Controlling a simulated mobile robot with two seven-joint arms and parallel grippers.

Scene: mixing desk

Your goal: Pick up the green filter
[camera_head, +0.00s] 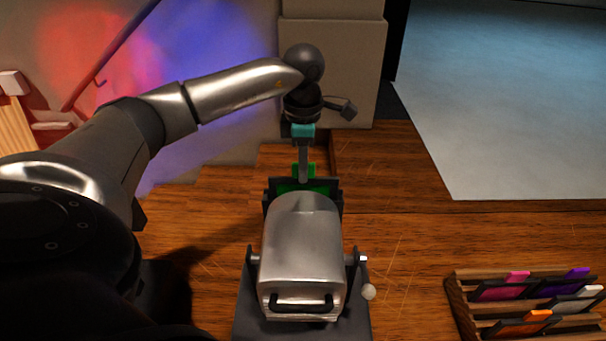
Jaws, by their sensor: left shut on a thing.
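The green filter (290,186) stands upright at the far end of the metal lamp housing (303,245), against or in the dark frame (337,190) there. I cannot tell whether it sits inside that frame. My left gripper (303,176) reaches down from above and is shut on the green filter at its upper edge. The gripper fingers hide part of the filter, and the lamp and frame hide its lower part. My right gripper is not in view.
A wooden rack (460,308) at the lower right holds several coloured filters, among them pink, purple, white and orange ones. The wooden desk (400,240) is clear between lamp and rack. A grey pillar (345,60) stands behind my gripper.

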